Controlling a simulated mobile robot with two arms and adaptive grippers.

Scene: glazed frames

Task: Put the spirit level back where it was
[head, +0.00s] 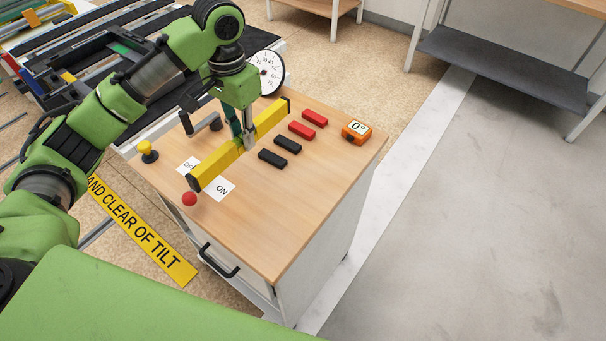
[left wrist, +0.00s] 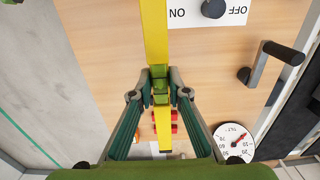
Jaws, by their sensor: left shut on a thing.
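The yellow spirit level (head: 216,168) with dark end caps is held by my left gripper (head: 248,140) over the wooden cabinet top (head: 310,195). It lies diagonally in the head view, its near end by the ON label and its far end near the red blocks. In the left wrist view, the fingers of my left gripper (left wrist: 159,90) are closed on both sides of the level (left wrist: 154,35). I cannot tell how high the level is above the top. My right gripper is not in view.
Two red blocks (head: 315,117), two black blocks (head: 272,158) and an orange 0° gauge (head: 356,131) sit on the top. The front right top is clear.

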